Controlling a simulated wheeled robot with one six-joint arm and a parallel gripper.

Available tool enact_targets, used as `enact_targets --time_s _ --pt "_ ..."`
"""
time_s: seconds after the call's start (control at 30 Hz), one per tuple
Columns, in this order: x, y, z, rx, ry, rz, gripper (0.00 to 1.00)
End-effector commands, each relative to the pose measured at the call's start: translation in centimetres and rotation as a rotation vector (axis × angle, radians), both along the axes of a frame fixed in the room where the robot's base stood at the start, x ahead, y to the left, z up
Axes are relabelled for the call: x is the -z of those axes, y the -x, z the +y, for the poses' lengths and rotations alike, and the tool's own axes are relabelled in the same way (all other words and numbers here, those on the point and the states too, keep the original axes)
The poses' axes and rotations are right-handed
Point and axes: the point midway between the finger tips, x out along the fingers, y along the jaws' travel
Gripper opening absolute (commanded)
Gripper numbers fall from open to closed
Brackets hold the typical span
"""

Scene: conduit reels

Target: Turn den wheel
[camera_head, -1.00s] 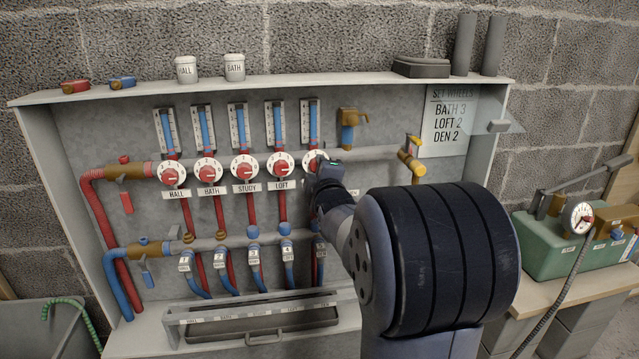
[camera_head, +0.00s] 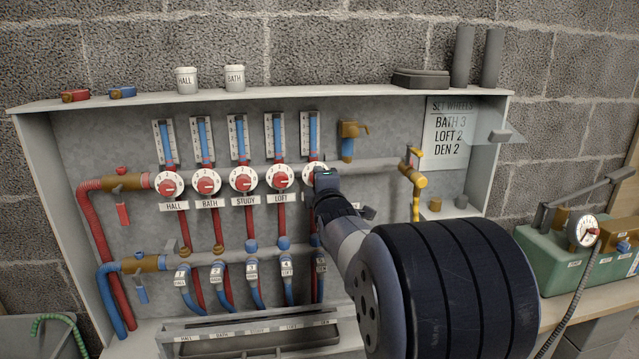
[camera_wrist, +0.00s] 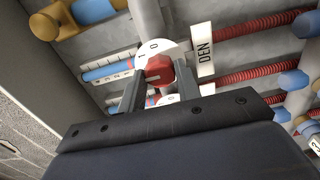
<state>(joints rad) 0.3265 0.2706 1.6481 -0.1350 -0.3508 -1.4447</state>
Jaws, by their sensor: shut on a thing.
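The den wheel (camera_wrist: 159,72) has a red knob and a white numbered dial, and stands beside the DEN label (camera_wrist: 204,49) in the wrist view. In the head view the den wheel (camera_head: 312,169) is at the right end of the row of wheels, mostly hidden by my gripper (camera_head: 326,180). In the wrist view my gripper (camera_wrist: 158,92) has its two fingers on either side of the red knob, shut on it. The dial shows 0 and 1; its setting cannot be read. A sign (camera_head: 450,126) reads Bath 3, Loft 2, Den 2.
The loft wheel (camera_head: 280,176) is close to the left of my gripper, with the study wheel (camera_head: 243,180), bath wheel (camera_head: 206,183) and hall wheel (camera_head: 168,186) further left. A yellow-handled valve (camera_head: 415,180) is to the right. A green pump box (camera_head: 562,255) stands at far right.

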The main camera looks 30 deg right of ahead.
Motion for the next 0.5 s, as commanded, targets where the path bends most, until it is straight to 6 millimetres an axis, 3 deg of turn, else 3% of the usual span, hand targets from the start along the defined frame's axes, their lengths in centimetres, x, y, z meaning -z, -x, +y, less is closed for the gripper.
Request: enact_targets --time_s 0.27,0.5 --pt "-0.01 -0.02 0.03 -0.001 0.000 0.000 0.53" --pt "-0.01 0.03 0.02 0.000 -0.001 0.000 0.54"
